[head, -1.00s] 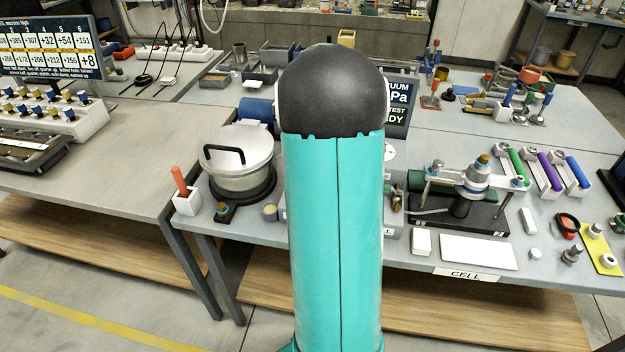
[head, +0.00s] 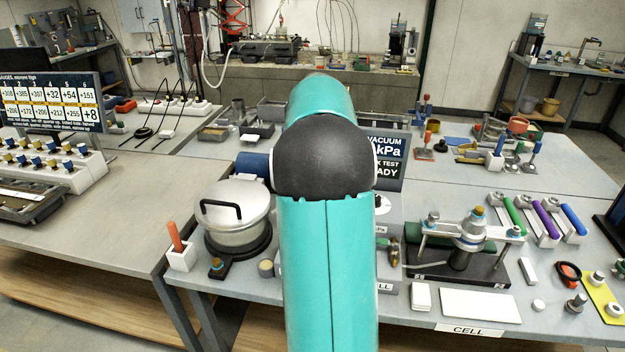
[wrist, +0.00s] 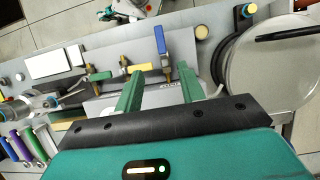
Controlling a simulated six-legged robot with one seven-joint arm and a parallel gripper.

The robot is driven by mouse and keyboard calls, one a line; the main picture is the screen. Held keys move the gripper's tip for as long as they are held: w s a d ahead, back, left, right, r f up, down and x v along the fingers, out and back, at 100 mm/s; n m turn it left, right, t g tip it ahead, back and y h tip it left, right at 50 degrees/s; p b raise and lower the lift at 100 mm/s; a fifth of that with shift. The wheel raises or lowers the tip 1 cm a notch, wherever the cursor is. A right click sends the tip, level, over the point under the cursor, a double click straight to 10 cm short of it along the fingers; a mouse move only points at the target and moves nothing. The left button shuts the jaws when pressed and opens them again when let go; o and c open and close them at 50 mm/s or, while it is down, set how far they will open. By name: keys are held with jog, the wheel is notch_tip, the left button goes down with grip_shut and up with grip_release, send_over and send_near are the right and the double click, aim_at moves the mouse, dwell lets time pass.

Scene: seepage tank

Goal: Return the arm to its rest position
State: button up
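My teal arm (head: 328,262) rises through the middle of the head view, with a dark rounded joint and another teal link reaching beyond it. My gripper is hidden behind the arm in that view. In the wrist view my gripper (wrist: 159,72) shows two green fingers set apart with nothing held between them. They hang above the bench, over a panel with a blue-handled valve (wrist: 160,40) and a green-handled valve (wrist: 101,76). I cannot tell how far the fingertips are above the panel.
A lidded silver pot (head: 236,210) stands left of my arm; it also shows in the wrist view (wrist: 270,65). A clamp fixture (head: 470,232) stands to the right. A vacuum display (head: 390,158) is partly behind my arm. A white plate (head: 480,305) lies near the bench's front edge.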

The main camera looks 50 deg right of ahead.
jog(key=shift+r, duration=0.2)
dwell(0.5)
jog(key=w+a+r+n+t+h, duration=0.1)
jog(key=a+r+n+h, duration=0.15)
jog(key=a, duration=0.75)
jog(key=w+a+r+n+t+h, duration=0.1)
jog(key=a+n+t, duration=0.15)
jog(key=a, duration=0.75)
jog(key=s+a+f+n+t, duration=0.2)
jog(key=s+a+n, duration=0.1)
jog(key=a, duration=0.5)
jog(key=s+a+f+n+t, duration=0.2)
jog(key=s+a+n, duration=0.2)
jog(key=a, duration=0.5)
jog(key=shift+s+a+f, duration=0.15)
jog(key=shift+s+a, duration=0.05)
jog(key=shift+s, duration=0.55)
